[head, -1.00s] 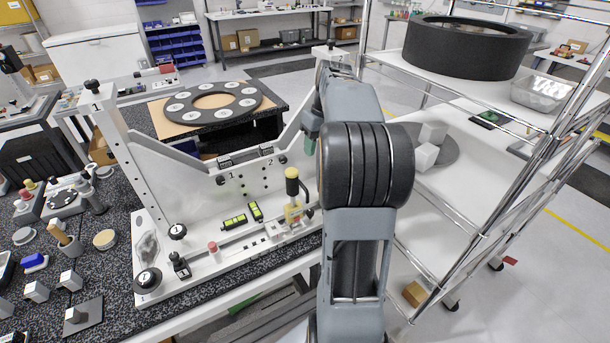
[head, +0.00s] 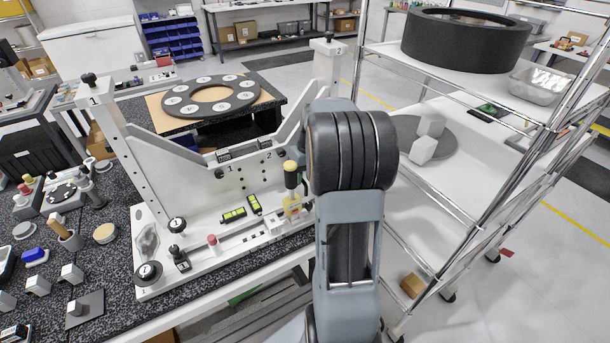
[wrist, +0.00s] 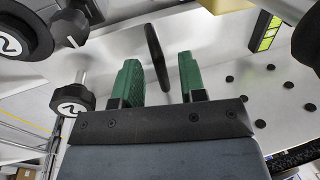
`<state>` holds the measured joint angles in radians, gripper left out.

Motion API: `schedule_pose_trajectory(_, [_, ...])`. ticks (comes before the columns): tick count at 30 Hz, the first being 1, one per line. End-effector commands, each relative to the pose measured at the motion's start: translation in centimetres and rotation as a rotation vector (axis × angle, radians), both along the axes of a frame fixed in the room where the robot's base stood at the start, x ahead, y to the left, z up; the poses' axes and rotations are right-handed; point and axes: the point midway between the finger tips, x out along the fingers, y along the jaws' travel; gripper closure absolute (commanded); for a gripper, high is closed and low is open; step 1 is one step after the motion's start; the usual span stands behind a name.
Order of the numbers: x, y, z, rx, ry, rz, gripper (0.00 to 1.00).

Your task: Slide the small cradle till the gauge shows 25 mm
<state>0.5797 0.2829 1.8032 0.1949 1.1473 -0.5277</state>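The white fixture (head: 200,195) stands on the speckled bench, with a rail along its base. A small white block on the rail (head: 275,226), beside a yellow part (head: 292,206), may be the small cradle; I cannot tell for certain. No gauge reading is legible. My gripper (wrist: 160,82) shows in the wrist view with its two green fingers apart. In the head view my arm hides the gripper and the fixture's right end.
Black knobs marked 2 (wrist: 72,99) are close to the gripper's left. A wire shelf rack (head: 465,200) stands to the right.

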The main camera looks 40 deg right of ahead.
Motion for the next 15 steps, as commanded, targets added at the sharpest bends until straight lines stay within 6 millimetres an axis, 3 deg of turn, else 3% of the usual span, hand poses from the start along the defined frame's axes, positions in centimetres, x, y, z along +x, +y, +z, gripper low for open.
schedule_pose_trajectory(5, [0.0,-0.01,0.01,0.0,0.0,0.0,0.64])
schedule_pose_trajectory(15, [0.0,-0.03,0.04,0.0,0.0,0.0,0.96])
